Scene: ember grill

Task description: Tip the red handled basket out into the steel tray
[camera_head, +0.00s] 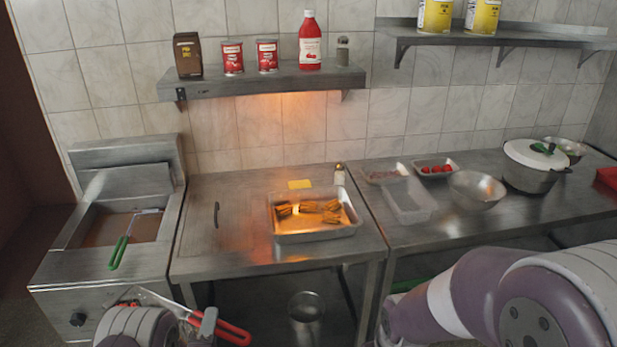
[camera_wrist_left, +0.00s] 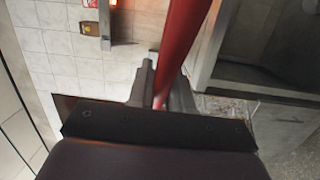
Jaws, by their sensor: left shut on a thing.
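My left gripper (camera_head: 205,325) is low at the left of the head view, in front of the counter, shut on the red handle (camera_head: 235,334). In the left wrist view the red handle (camera_wrist_left: 183,45) runs between the fingers (camera_wrist_left: 162,88) of this gripper. A thin metal part of the red handled basket (camera_head: 158,298) shows left of the gripper; most of the basket is hidden, so I cannot tell its contents. The steel tray (camera_head: 302,238) sits on the middle counter under a warm glow, holding several golden-brown pieces. My right gripper is out of view.
A fryer (camera_head: 75,262) at left holds a green-handled basket (camera_head: 120,252). Right of the tray are a clear container (camera_head: 410,204), a steel bowl (camera_head: 477,190) and a lidded pot (camera_head: 532,170). A wall shelf (camera_head: 260,84) hangs above. My right arm crosses the lower right.

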